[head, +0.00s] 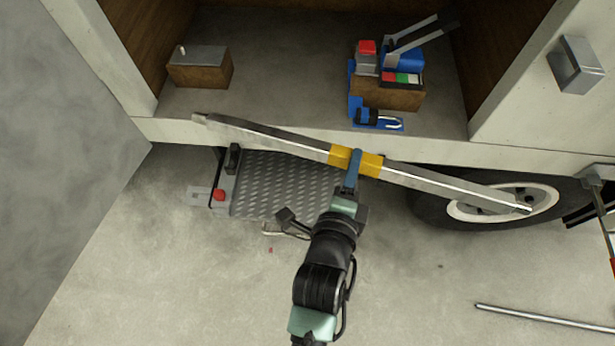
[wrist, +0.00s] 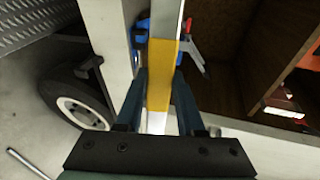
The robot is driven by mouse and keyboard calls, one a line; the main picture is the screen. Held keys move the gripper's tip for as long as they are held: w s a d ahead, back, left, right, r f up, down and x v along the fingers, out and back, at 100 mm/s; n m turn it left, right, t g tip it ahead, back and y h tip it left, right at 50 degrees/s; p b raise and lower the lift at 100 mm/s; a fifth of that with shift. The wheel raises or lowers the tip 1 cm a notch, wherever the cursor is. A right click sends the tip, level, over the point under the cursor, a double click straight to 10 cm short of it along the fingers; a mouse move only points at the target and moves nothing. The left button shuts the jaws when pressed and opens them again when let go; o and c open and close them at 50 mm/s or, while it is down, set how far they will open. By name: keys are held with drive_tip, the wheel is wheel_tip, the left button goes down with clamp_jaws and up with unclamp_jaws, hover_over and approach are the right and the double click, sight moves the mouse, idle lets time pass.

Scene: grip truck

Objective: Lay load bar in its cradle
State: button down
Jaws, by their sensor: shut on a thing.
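The load bar (head: 270,137) is a long grey metal bar with a yellow band at its middle. My gripper (head: 354,168) is shut on that yellow band. The bar slants from upper left to lower right, in front of the truck's open compartment, and its right end overlaps the wheel. In the wrist view the yellow band of the load bar (wrist: 161,75) lies between the two blue fingers of my gripper (wrist: 160,95). I cannot pick out the cradle for certain. A wooden block with a grey top (head: 200,68) and another wooden block (head: 388,94) stand on the compartment floor.
Blue, red and grey gear, including a blue clamp (head: 378,119), crowds the right block. The compartment floor (head: 285,70) between the blocks is clear. A tread-plate step (head: 280,185), a wheel (head: 500,203) and a loose rod (head: 540,317) are below.

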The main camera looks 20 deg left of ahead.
drive_tip(key=w+a+f+n+t+y+b, duration=0.15)
drive_tip(key=w+a+f+b, duration=0.35)
drive_tip(key=b, duration=0.8)
drive_tip(key=w+a+f+n+t+y+b, duration=0.1)
drive_tip(key=w+a+f+y+b, duration=0.15)
drive_tip(key=a+f+b, duration=0.75)
wheel_tip(320, 180, down, 7)
drive_tip(key=d+b, duration=0.2)
drive_tip(key=b, duration=0.3)
drive_tip(key=shift+d+b, duration=0.3)
drive_tip(key=shift+d, duration=0.1)
drive_tip(key=shift+s+f, duration=0.1)
drive_tip(key=shift+s, duration=0.05)
drive_tip(key=shift+f, duration=0.1)
drive_tip(key=c, duration=0.5)
unclamp_jaws()
drive_tip(key=shift+f, duration=0.15)
